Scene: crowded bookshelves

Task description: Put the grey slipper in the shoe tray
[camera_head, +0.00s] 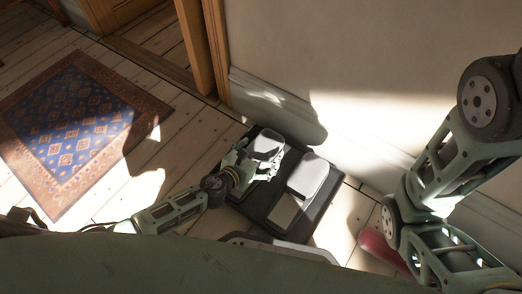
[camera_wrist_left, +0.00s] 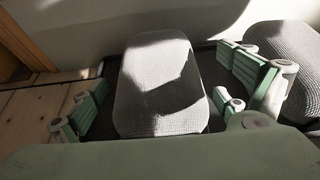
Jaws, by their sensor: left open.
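The shoe tray (camera_head: 260,213) is dark and lies on the floor against the wall. Two grey slippers are at it in the head view: one (camera_head: 268,144) at the tray's far left part, and another (camera_head: 310,174) to its right. My left gripper (camera_head: 258,164) is open over the left slipper. In the left wrist view that slipper (camera_wrist_left: 160,85) lies between the spread fingers, with gaps on both sides, and the second slipper (camera_wrist_left: 290,55) is at the right. The slipper's near end is partly hidden. My right arm shows at the right, but its gripper does not.
The wall (camera_head: 350,60) and its baseboard rise right behind the tray. A red rounded object (camera_head: 378,248) lies right of the tray. A patterned rug (camera_head: 78,125) lies on the plank floor at left, near a wooden door frame (camera_head: 203,45). Floor between rug and tray is clear.

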